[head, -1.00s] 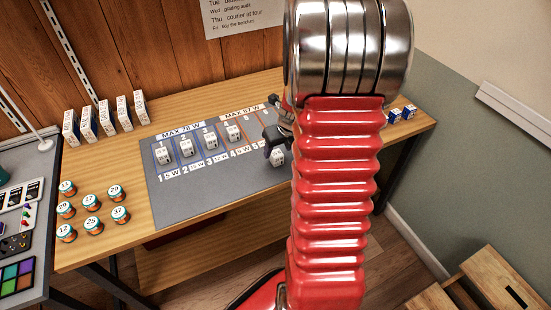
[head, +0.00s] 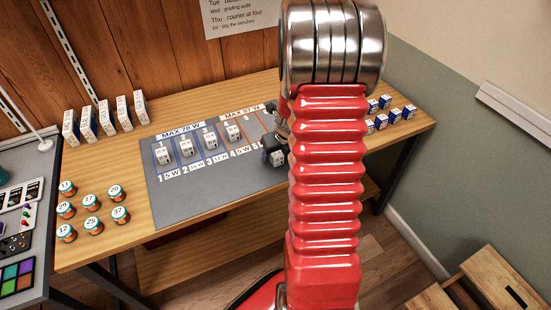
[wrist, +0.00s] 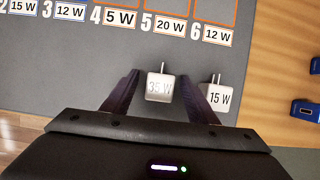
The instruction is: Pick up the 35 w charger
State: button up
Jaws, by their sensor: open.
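The 35 W charger (wrist: 159,86) is a small white block with its label facing up and prongs at its far side. In the wrist view it lies on the grey mat (wrist: 60,60), between the spread fingers of my open gripper (wrist: 160,88). In the head view a white charger (head: 277,158) shows by my dark gripper (head: 272,146), partly hidden by my arm. A 15 W charger (wrist: 218,98) lies just outside the right finger.
Chargers stand in numbered mat slots (head: 186,148) at the left. Blue boxes (head: 381,122) sit at the right end. My arm hides part of the mat.

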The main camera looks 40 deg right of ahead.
aim_at(276, 153)
jog(key=c, duration=1.2)
jog(key=shift+o, duration=0.2)
jog(key=shift+r, duration=0.1)
notch_tip(276, 153, up, 10)
jog(key=shift+f, duration=0.1)
dwell(0.4)
